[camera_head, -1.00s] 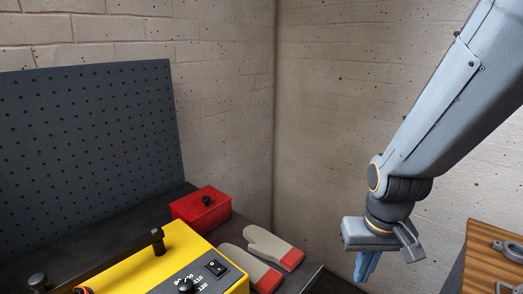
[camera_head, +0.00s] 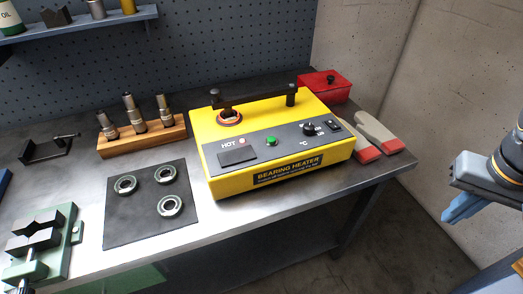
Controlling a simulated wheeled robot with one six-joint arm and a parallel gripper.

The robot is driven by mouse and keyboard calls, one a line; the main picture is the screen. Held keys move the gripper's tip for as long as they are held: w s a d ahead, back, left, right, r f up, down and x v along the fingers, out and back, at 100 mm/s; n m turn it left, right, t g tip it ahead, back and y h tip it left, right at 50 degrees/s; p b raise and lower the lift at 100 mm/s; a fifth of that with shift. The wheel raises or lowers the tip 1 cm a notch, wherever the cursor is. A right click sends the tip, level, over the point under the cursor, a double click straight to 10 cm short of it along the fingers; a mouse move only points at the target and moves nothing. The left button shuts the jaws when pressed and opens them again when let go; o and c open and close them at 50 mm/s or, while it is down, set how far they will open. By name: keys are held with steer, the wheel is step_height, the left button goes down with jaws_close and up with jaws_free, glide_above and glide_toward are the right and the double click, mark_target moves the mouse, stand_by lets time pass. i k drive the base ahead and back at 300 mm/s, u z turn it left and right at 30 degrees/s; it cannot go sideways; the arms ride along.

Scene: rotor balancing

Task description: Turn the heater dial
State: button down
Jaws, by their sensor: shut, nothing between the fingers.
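The yellow bearing heater (camera_head: 225,179) stands on the metal workbench with its dark control panel facing me. Its black dial (camera_head: 309,129) is on the right part of the panel, beside a dark rocker switch (camera_head: 333,125). A green button (camera_head: 271,141) and a dark display (camera_head: 237,157) are further left. The dial's scale is too small to read. My gripper (camera_head: 450,216) is at the right edge, out past the bench's right end and well apart from the heater. Its bluish fingers are shut and empty.
Oven mitts (camera_head: 372,132) and a red box (camera_head: 324,85) lie right of the heater. A dark mat (camera_head: 151,226) with three bearings, a wooden block (camera_head: 143,145) with metal pieces and a green vise (camera_head: 42,250) are left. Free floor lies between the bench and my arm.

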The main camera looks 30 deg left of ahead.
mark_target(308, 129)
steer(key=u, duration=0.85)
steer(key=i, duration=0.35)
steer(key=u, duration=0.75)
steer(key=k, duration=0.45)
steer(key=u, duration=0.4)
steer(key=i, duration=0.5)
steer(key=z, duration=0.85)
